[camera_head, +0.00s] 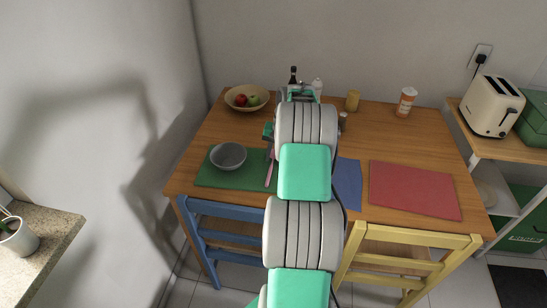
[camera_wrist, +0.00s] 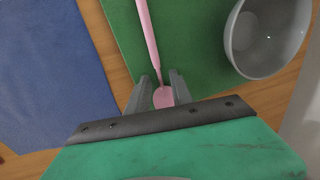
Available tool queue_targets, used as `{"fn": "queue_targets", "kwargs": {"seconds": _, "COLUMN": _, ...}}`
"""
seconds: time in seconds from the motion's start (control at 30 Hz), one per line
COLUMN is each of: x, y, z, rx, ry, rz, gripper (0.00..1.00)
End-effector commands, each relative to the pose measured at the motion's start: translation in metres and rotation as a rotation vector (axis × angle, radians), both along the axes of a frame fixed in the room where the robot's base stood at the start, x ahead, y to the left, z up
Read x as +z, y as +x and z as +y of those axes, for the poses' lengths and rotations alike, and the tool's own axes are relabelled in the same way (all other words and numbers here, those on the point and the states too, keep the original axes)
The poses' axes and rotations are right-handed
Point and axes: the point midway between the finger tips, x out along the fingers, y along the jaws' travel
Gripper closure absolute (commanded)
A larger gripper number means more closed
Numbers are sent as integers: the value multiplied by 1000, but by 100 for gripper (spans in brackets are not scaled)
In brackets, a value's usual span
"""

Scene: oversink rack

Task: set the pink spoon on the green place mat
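The pink spoon (camera_head: 269,172) shows in the head view as a thin handle over the right part of the green place mat (camera_head: 205,178). In the wrist view its handle (camera_wrist: 147,35) runs up over the green mat (camera_wrist: 195,50), and its bowl end sits between the fingers. My gripper (camera_wrist: 162,76) has its fingers close together, one on each side of the spoon's bowl, and appears shut on it. I cannot tell whether the spoon touches the mat. In the head view my arm hides most of the gripper.
A grey bowl (camera_head: 229,156) stands on the green mat, left of the spoon. A blue mat (camera_head: 347,184) and a red mat (camera_head: 414,190) lie to the right. A fruit bowl (camera_head: 247,108) and bottles stand at the back. A blue chair (camera_head: 227,212) and yellow chair (camera_head: 420,238) line the front.

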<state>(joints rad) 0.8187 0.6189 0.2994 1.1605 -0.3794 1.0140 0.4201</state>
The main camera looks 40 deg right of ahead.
Motion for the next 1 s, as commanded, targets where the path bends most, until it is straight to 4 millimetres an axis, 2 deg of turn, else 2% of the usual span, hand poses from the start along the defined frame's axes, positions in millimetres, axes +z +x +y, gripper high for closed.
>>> {"fn": "queue_targets", "kwargs": {"seconds": 0.4, "x": 97, "y": -14, "z": -12, "rx": 0, "ry": -4, "rz": -3, "gripper": 73}}
{"fn": "queue_targets", "kwargs": {"seconds": 0.5, "x": 110, "y": -16, "z": -14, "rx": -1, "ry": -2, "rz": -2, "gripper": 73}}
{"fn": "queue_targets", "kwargs": {"seconds": 0.67, "x": 117, "y": -16, "z": -11, "rx": 6, "ry": -3, "rz": -3, "gripper": 73}}
{"fn": "queue_targets", "kwargs": {"seconds": 0.77, "x": 132, "y": -5, "z": 21, "rx": 60, "ry": -18, "rz": -14, "gripper": 73}}
{"fn": "queue_targets", "kwargs": {"seconds": 0.87, "x": 158, "y": 6, "z": 95, "rx": 183, "ry": -52, "rz": -38, "gripper": 73}}
{"fn": "queue_targets", "kwargs": {"seconds": 0.9, "x": 168, "y": 4, "z": 133, "rx": 246, "ry": -69, "rz": -48, "gripper": 73}}
{"fn": "queue_targets", "kwargs": {"seconds": 0.97, "x": 178, "y": -7, "z": 189, "rx": 348, "ry": -99, "rz": -65, "gripper": 73}}
{"fn": "queue_targets", "kwargs": {"seconds": 1.0, "x": 183, "y": -19, "z": 224, "rx": 415, "ry": -121, "rz": -78, "gripper": 73}}
